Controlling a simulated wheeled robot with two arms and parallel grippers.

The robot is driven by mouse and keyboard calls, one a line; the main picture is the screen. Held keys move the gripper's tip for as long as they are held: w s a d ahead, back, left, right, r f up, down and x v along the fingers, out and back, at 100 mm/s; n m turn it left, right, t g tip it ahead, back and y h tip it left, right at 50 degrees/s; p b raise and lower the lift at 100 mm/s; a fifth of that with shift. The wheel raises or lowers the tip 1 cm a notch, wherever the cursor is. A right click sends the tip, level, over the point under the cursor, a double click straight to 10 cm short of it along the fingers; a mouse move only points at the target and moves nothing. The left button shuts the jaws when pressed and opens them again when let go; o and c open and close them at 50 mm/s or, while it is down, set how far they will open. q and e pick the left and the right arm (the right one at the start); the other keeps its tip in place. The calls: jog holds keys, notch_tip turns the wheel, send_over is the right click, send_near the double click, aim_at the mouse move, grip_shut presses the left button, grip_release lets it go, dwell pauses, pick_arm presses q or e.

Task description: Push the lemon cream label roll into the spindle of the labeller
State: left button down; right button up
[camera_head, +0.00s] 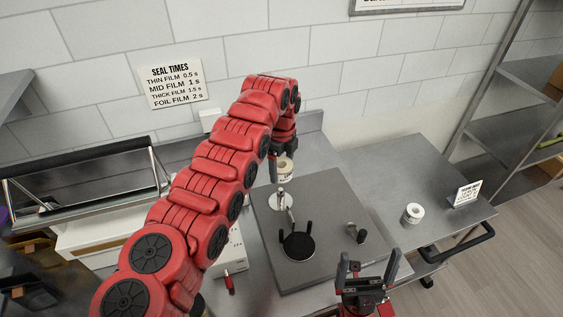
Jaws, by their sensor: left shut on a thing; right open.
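My red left arm reaches across the bench, and my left gripper (283,160) is shut on a cream-white label roll (286,173) at the back edge of the labeller. The gripper partly hides this roll, and its print is too small to read. The labeller (325,192) is a flat grey plate. It carries a pale disc with an upright metal post (281,197), a black round holder with prongs (297,245) and a small metal knob (355,233). The held roll is behind the post, apart from the black holder. My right gripper (362,272) is open and empty at the plate's front right edge.
Another white roll (413,213) lies on the steel table to the right, near a small sign (466,193). A white box (232,250) and a red-handled item (229,284) are left of the labeller. A steel-framed machine (85,185) stands further left.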

aim_at(281, 189)
pick_arm(q)
jog(key=shift+w+f+b, duration=0.1)
jog(key=shift+f+b, duration=0.2)
jog(key=shift+b, duration=0.4)
notch_tip(281, 189, down, 5)
jog(key=b, duration=0.3)
jog(key=shift+f+b, duration=0.35)
jog(key=shift+b, duration=0.05)
jog(key=shift+f+b, duration=2.4)
jog(key=shift+f, duration=0.75)
